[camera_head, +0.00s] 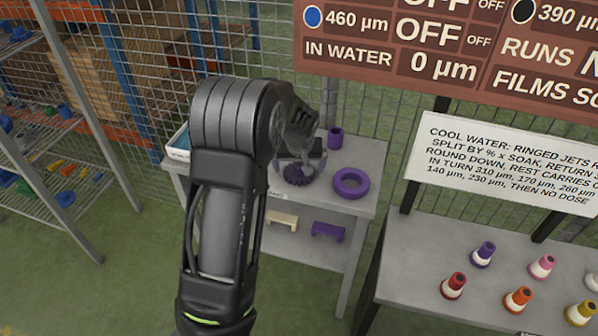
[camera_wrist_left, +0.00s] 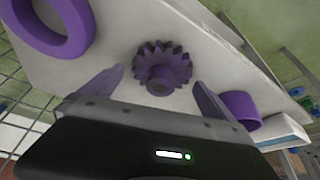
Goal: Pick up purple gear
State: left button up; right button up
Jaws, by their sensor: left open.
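The purple gear (camera_head: 298,176) lies on the grey top of a small shelf table (camera_head: 375,160), partly covered by my left gripper in the head view. In the left wrist view the toothed purple gear (camera_wrist_left: 162,68) with a central hub shows between and just beyond my fingertips. My left gripper (camera_head: 303,158) is open over the gear, its two fingers apart on either side in the left wrist view (camera_wrist_left: 159,80), with nothing held. Whether the fingers touch the gear cannot be told. My right gripper is in neither view.
A purple ring (camera_head: 351,183) lies right of the gear and a purple cylinder (camera_head: 335,138) stands behind. A blue-and-white bin (camera_head: 180,143) is at the table's left. Beige (camera_head: 283,220) and purple (camera_head: 328,231) brackets lie on the lower shelf. A wire mesh stands behind.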

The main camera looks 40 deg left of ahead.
aim_at(299, 164)
pick_arm(q)
jog(key=shift+c, duration=0.2)
jog(key=c, duration=2)
notch_tip(299, 164, up, 10)
jog(key=shift+r+b, duration=0.1)
jog(key=shift+b, duration=0.25)
